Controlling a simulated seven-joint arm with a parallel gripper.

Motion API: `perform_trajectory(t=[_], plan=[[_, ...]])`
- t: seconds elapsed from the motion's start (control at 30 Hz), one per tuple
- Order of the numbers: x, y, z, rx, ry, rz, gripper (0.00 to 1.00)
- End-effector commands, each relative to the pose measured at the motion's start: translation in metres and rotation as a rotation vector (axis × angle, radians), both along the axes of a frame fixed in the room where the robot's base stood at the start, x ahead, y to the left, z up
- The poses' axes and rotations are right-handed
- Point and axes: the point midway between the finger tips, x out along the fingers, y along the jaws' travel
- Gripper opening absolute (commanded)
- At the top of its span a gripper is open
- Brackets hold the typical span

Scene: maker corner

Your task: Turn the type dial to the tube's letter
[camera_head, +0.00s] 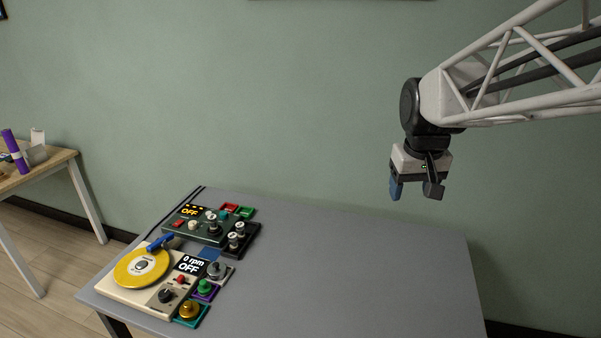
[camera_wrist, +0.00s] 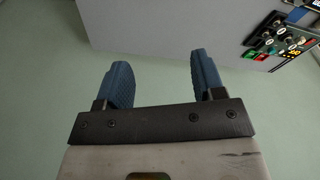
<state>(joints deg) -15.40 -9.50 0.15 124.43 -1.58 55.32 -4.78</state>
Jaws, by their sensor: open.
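A dark green device (camera_head: 185,231) with a lit OFF display sits at the back left of the grey table in the head view. A tube with a pale top (camera_head: 212,224) stands on it, and two similar tubes (camera_head: 236,238) are at its right side. The device also shows in the wrist view (camera_wrist: 290,40), at the upper right. The type dial and any letter on a tube are too small to make out. My gripper (camera_head: 414,191) is open and empty, high above the right part of the table and far from the device. Its blue fingers show apart in the wrist view (camera_wrist: 162,75).
A cream machine (camera_head: 128,289) with a yellow disc (camera_head: 140,267), a black knob (camera_head: 165,296) and a 0 rpm OFF display stands in front of the green device. Several small coloured-base parts line its right side. The grey table (camera_head: 350,275) is clear on the right.

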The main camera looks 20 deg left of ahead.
Motion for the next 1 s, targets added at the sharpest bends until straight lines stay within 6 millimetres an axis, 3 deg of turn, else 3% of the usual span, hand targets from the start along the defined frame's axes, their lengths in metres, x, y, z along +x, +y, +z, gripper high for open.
perform_trajectory(t=[0.5,1.0], plan=[[0.090,0.109,-0.012,-0.023,0.026,0.167,0.62],[0.155,0.231,-0.045,-0.046,0.047,0.327,0.62]])
